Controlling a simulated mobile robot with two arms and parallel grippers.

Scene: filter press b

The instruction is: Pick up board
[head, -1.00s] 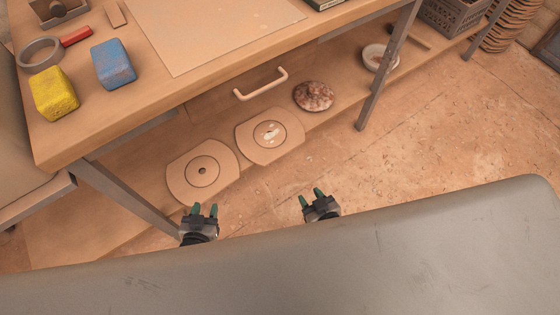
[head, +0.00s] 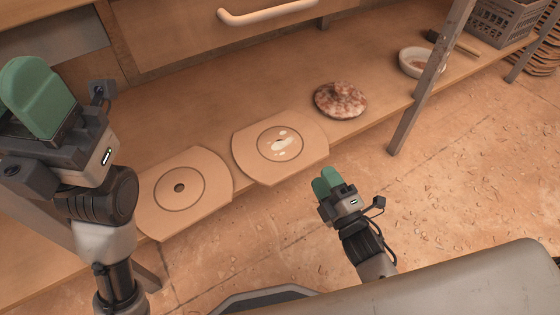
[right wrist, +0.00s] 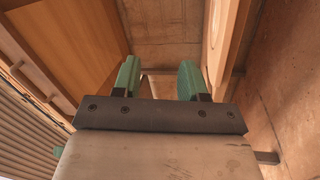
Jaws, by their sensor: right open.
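Two flat wooden boards lie side by side on the low shelf in the head view. The left board (head: 205,215) has a ring groove and a dark centre hole. The right board (head: 250,165) has a ring and white marks at its middle. My right gripper (head: 327,181) is open and empty, just off the right board's near right edge. Its green fingers (right wrist: 160,80) stand apart in the right wrist view, with nothing between them. My left gripper (head: 38,97) is raised at the left edge of the head view; its fingers overlap, so its opening is unclear.
A speckled round lump (head: 341,101) lies right of the boards on the shelf (head: 370,125). A metal leg (head: 432,78), a white bowl (head: 414,64) and a grey crate (head: 508,22) are farther right. A handle (head: 268,13) hangs above. The floor in front is open.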

